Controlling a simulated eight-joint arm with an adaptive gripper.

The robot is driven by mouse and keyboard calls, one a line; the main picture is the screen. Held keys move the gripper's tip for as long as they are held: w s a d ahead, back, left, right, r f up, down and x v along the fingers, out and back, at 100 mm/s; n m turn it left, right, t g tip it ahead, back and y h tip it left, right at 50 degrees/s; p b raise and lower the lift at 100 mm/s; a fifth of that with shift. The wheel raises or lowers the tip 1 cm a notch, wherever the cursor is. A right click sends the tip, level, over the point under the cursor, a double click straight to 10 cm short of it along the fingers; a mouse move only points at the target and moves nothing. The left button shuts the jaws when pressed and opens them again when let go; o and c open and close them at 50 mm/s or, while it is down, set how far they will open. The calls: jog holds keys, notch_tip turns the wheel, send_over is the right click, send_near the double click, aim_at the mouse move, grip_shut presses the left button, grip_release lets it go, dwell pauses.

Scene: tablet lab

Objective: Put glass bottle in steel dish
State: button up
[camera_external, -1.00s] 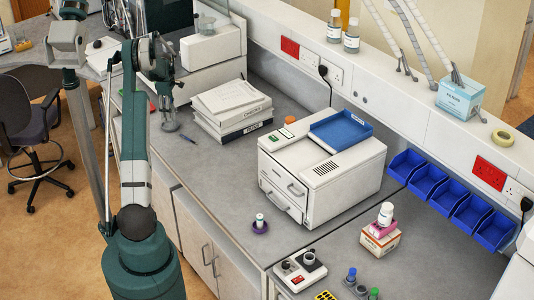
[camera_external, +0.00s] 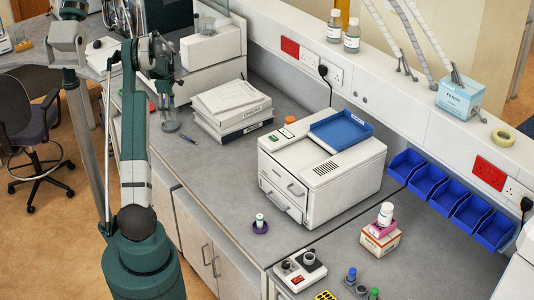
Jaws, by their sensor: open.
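My gripper (camera_external: 166,106) hangs low over the far left part of the bench, pointing down and open. Right under its fingertips a small, round, greyish shiny thing (camera_external: 171,126) rests on the bench; it looks like the steel dish. Whether the glass bottle is in it or between the fingers is too small and partly hidden to tell. Two clear bottles with white labels, one at the left (camera_external: 334,27) and one at the right (camera_external: 352,37), stand on the raised ledge at the back, far from my gripper.
A stack of binders (camera_external: 232,108) lies close right of my gripper. A white machine with a blue tray (camera_external: 341,130) stands mid-bench. A small vial in a purple holder (camera_external: 260,227) is near the front edge. Blue bins (camera_external: 437,195) line the back.

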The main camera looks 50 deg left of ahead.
notch_tip(320, 180, up, 11)
jog(key=shift+f, duration=0.1)
dwell(0.4)
dwell(0.5)
dwell(0.4)
